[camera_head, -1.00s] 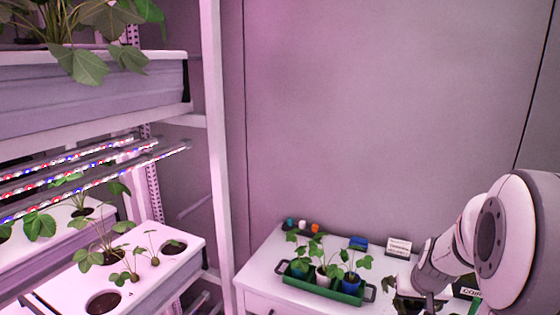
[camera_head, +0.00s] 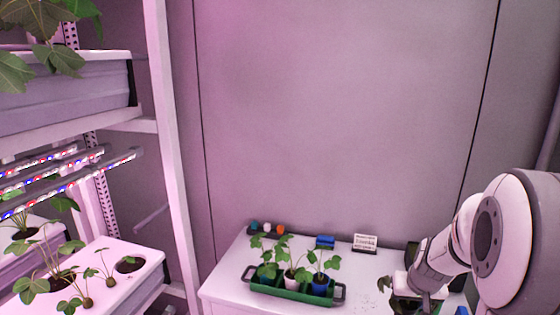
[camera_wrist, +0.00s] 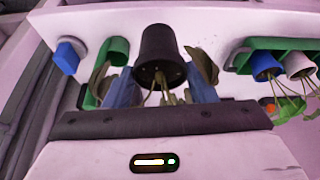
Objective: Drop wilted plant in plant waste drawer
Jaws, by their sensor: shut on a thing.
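The wilted plant hangs in my gripper in the wrist view, with its black pot (camera_wrist: 158,45), thin stems and drooping brown-green leaves. My gripper (camera_wrist: 163,90) is shut on its stems, with a blue-grey finger on each side. The pot looks upside down in this view. In the head view my gripper (camera_head: 428,298) is at the lower right, above the white cabinet's right part, with dark leaves beside it. The fingertips are mostly hidden there. I cannot make out the plant waste drawer in either view.
A green tray (camera_head: 337,298) with several potted plants stands on the white cabinet (camera_head: 225,287). Behind it are a small blue box (camera_head: 325,242) and a label card (camera_head: 365,243). A planting rack with a white trough (camera_head: 145,262) stands at the left.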

